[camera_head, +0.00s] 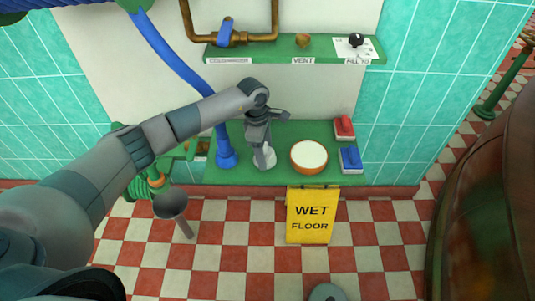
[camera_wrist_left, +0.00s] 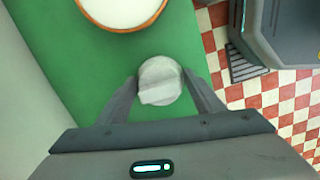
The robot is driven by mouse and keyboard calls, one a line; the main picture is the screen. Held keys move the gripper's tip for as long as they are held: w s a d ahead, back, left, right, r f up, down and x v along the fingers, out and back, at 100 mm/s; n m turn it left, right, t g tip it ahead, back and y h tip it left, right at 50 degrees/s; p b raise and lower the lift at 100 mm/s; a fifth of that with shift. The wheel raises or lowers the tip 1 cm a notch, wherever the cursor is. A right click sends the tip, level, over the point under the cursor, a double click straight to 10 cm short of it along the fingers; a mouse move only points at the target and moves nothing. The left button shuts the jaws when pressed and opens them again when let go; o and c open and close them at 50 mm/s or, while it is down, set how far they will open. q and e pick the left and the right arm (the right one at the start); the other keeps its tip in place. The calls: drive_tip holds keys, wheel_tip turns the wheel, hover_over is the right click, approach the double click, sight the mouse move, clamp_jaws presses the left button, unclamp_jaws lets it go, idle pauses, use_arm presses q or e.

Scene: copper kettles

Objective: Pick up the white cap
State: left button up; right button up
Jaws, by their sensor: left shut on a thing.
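The white cap (camera_head: 270,157) is over the green shelf, left of the round bowl. In the left wrist view the white cap (camera_wrist_left: 160,82) is round with a raised ridge across its top. My left gripper (camera_head: 262,152) reaches down to it from above. In the left wrist view its fingers (camera_wrist_left: 160,77) are on either side of the cap and shut on it. One finger hides part of the cap in the head view. I cannot tell whether the cap touches the shelf. My right gripper is not in view.
An orange-rimmed bowl with white contents (camera_head: 309,157) stands right of the cap. Red (camera_head: 344,127) and blue (camera_head: 350,159) brushes are farther right. A blue pipe base (camera_head: 227,158) is close on the left. An upper green shelf (camera_head: 290,52) overhangs behind.

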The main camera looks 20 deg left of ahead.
sight(269, 154)
use_arm(q)
drive_tip(key=shift+r, duration=0.1)
drive_tip(key=shift+r, duration=0.55)
drive_tip(key=r, duration=0.2)
drive_tip(key=d+r, duration=0.1)
drive_tip(key=shift+s+r+b, duration=0.15)
drive_tip(key=shift+s+b, duration=0.1)
drive_tip(key=shift+b, duration=0.1)
drive_tip(key=s+d+r+b, duration=0.1)
drive_tip(key=s+d+r, duration=0.4)
drive_tip(key=d, duration=0.3)
drive_tip(key=shift+s+d+r, duration=0.4)
drive_tip(key=shift+r, duration=0.3)
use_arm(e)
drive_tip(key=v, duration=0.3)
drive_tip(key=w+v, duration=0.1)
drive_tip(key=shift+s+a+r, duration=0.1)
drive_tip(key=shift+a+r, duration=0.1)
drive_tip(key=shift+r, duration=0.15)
use_arm(q)
drive_tip(key=shift+a, duration=0.1)
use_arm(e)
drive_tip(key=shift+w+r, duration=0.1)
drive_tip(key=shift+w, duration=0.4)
